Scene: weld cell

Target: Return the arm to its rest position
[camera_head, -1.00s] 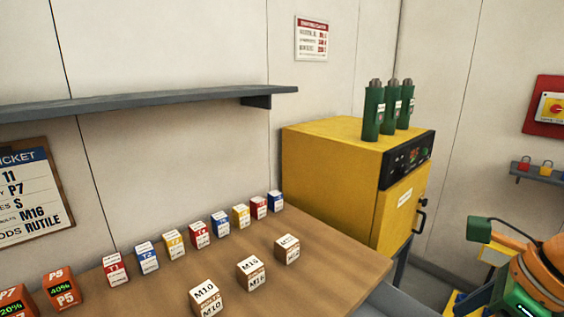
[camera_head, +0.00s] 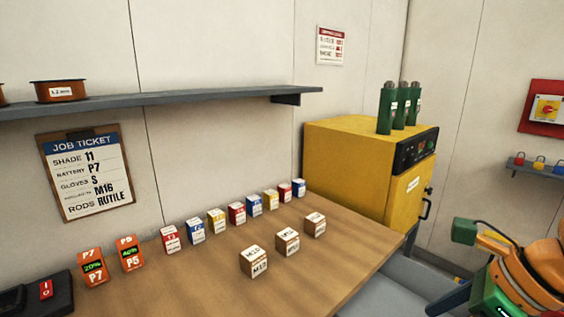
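My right arm (camera_head: 520,275), orange with green and dark parts, shows at the lower right of the head view, off the table's right end. Its fingertips cannot be made out, so I cannot tell whether that gripper is open or shut. My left arm and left gripper are not in the picture.
A yellow oven (camera_head: 350,165) carries green canisters (camera_head: 385,110). A job ticket (camera_head: 88,170) hangs under the grey shelf (camera_head: 190,102).

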